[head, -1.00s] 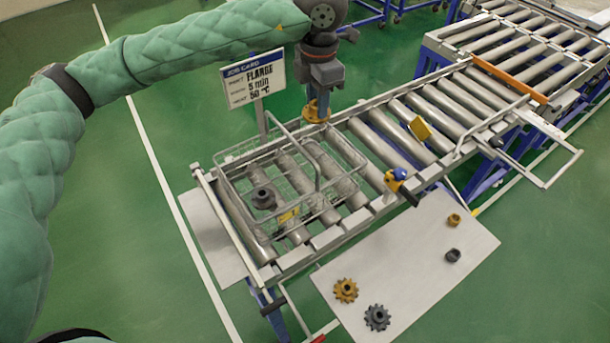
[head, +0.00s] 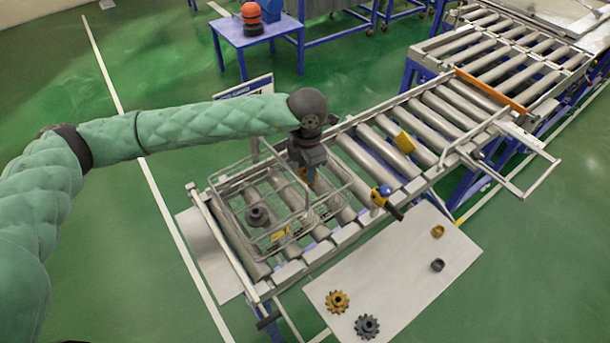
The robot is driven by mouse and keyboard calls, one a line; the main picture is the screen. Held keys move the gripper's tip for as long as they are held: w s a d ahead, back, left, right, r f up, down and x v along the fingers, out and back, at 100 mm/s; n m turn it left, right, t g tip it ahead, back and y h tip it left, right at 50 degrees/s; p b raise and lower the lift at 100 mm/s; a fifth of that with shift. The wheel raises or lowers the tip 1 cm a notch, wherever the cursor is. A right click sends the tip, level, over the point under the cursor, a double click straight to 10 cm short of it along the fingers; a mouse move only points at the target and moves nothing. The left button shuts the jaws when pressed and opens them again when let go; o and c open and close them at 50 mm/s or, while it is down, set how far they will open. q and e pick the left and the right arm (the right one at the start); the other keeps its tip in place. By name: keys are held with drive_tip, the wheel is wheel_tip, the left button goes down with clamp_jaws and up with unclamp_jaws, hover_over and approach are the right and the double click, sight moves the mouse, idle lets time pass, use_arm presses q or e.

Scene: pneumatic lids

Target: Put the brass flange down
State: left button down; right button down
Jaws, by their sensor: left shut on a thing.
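My left gripper (head: 310,172) points down and is shut on the brass flange (head: 303,175). The flange shows only as a small yellow patch, partly hidden by the gripper and wires. Both appear over the right part of the wire basket (head: 222,196); I cannot tell whether the flange touches the basket floor. A dark grey flange (head: 257,216) sits in the basket's left part. The basket stands on the roller conveyor (head: 367,165). My right gripper is not in view.
The basket's raised handle stands close to my gripper. A job card (head: 246,88) is partly hidden behind my arm. A pale board (head: 400,270) holds brass and dark gears and small rings. A blue and yellow device (head: 382,195) sits at the conveyor's near rail.

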use_arm(q)
drive_tip(key=shift+f, duration=0.5)
drive_tip(key=shift+f+p, duration=0.55)
drive_tip(key=shift+p, duration=0.2)
wheel_tip(320, 180, down, 2)
drive_tip(key=shift+p, duration=0.65)
drive_tip(key=shift+f, duration=0.3)
drive_tip(key=shift+f, duration=0.1)
drive_tip(key=shift+f+b, duration=0.1)
drive_tip(key=shift+b, duration=0.2)
drive_tip(key=c, duration=1.1)
unclamp_jaws()
